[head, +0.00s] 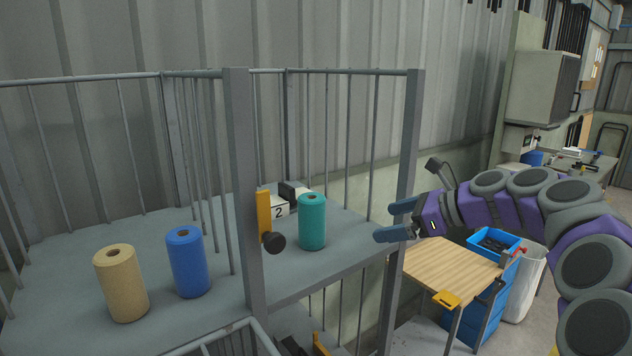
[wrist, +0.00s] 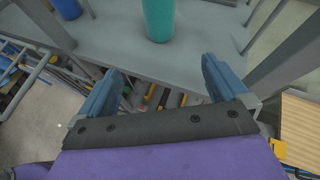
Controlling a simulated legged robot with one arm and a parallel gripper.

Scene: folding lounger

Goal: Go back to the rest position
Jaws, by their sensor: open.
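My gripper (head: 396,221) is at the right of the railed platform in the head view, with its blue fingers spread and nothing between them. In the wrist view the open fingers (wrist: 163,85) point at the platform edge, with the teal roll beyond them. My purple and grey arm comes in from the right of the head view. The teal roll (head: 312,222) stands upright on the grey platform (head: 210,325), apart from the gripper; it also shows in the wrist view (wrist: 159,18).
A blue roll (head: 187,262) and a tan roll (head: 121,283) stand on the platform at left. Grey posts (head: 243,180) and rails edge the platform. A wooden-topped bench (head: 450,265) with a blue bin (head: 494,243) is below at right, beside a white bin (head: 525,283).

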